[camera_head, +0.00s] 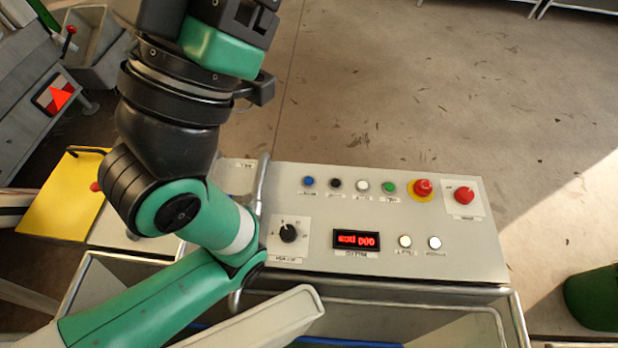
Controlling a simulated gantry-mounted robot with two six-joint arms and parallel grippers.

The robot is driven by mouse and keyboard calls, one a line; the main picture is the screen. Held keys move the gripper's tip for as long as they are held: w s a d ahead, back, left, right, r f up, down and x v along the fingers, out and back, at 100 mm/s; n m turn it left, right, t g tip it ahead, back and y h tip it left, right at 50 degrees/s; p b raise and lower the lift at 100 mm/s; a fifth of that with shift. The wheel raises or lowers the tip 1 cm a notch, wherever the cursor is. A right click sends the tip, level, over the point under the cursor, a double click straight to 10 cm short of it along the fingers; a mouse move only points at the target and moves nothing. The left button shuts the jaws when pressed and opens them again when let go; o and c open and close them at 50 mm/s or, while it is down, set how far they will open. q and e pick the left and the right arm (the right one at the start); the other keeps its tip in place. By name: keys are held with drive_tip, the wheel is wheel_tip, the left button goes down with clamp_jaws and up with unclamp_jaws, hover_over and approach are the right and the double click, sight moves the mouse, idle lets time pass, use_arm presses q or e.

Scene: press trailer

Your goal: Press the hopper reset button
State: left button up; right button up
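A light grey control panel (400,268) lies at centre. Its upper row has a blue button (308,181), a black button (335,184), a white button (362,186) and a green button (389,188). Two small pale buttons, one at left (405,241) and one at right (435,243), sit beside the red-lit display (357,240). The labels are too small to read, so I cannot tell which is the hopper reset. My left arm passes left of the panel; its wrist reaches the top edge and its fingertips are out of frame. My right gripper is not in view.
A red mushroom button (423,188) on yellow, a red knob (464,195) and a black rotary knob (288,233) are also on the panel. A metal rail (262,185) runs along its left side. A yellow box (62,205) stands left; a green bin (597,298) stands right.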

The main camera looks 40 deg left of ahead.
use_arm(q)
clamp_jaws()
idle(1.4)
